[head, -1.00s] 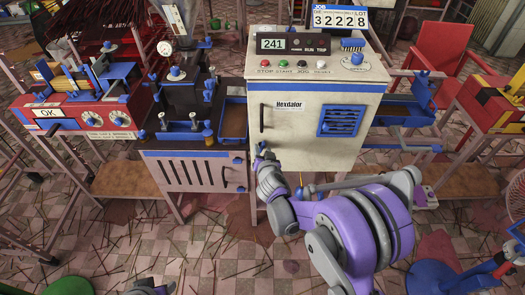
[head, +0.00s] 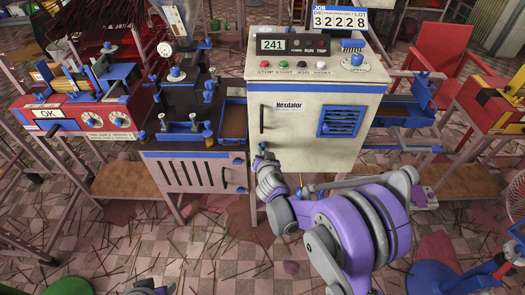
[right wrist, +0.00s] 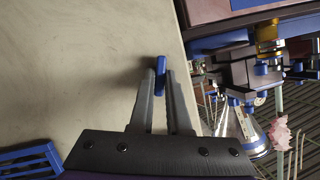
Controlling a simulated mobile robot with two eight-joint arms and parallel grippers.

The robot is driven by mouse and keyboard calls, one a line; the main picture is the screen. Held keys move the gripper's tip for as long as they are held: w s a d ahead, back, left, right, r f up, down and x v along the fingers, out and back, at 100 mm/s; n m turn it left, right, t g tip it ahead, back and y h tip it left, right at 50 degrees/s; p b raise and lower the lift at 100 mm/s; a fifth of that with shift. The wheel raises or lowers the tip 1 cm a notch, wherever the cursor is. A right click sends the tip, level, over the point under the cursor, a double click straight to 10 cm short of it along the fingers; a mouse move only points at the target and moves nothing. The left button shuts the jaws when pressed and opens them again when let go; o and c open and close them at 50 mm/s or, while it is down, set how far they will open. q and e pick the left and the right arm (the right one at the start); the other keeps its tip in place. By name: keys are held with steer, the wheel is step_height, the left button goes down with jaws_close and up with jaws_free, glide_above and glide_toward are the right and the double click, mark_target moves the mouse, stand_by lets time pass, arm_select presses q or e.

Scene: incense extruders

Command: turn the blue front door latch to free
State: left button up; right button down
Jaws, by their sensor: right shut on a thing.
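The blue front door latch (right wrist: 160,76) is at the left edge of the cream cabinet door (head: 300,135), low on the front. In the right wrist view it is a small blue bar between my fingertips, lying roughly parallel to the door edge. My right gripper (head: 262,151) is at this latch in the head view, and the right wrist view shows its two grey fingers (right wrist: 161,77) shut on it. The fingers and wrist hide part of the latch. Only the tip of my left gripper (head: 152,288) shows at the bottom of the head view; its jaws are unclear.
A black door handle (head: 262,119) stands above the latch. A blue vent (head: 341,121) is at the door's right. A slotted panel (head: 195,172) with a small blue knob adjoins on the left. A blue tray (head: 233,122) juts out beside the cabinet. Thin sticks litter the floor.

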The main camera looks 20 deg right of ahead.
steer(key=shift+w+a+f+n+g+h+b, duration=0.15)
steer(key=shift+n+h+b, duration=0.1)
steer(key=shift+n+h, duration=1.1)
steer(key=shift+s+a+r+n+g+h+b, duration=0.15)
steer(key=shift+n+h, duration=0.65)
steer(key=shift+n, duration=1.1)
steer(key=shift+w+a+f+n+g+h+b, duration=0.25)
steer(key=shift+n+h, duration=0.8)
steer(key=shift+n, duration=0.6)
steer(key=shift+s+d+r, duration=0.1)
steer(key=c, duration=0.9)
jaws_free()
steer(key=shift+s, duration=0.1)
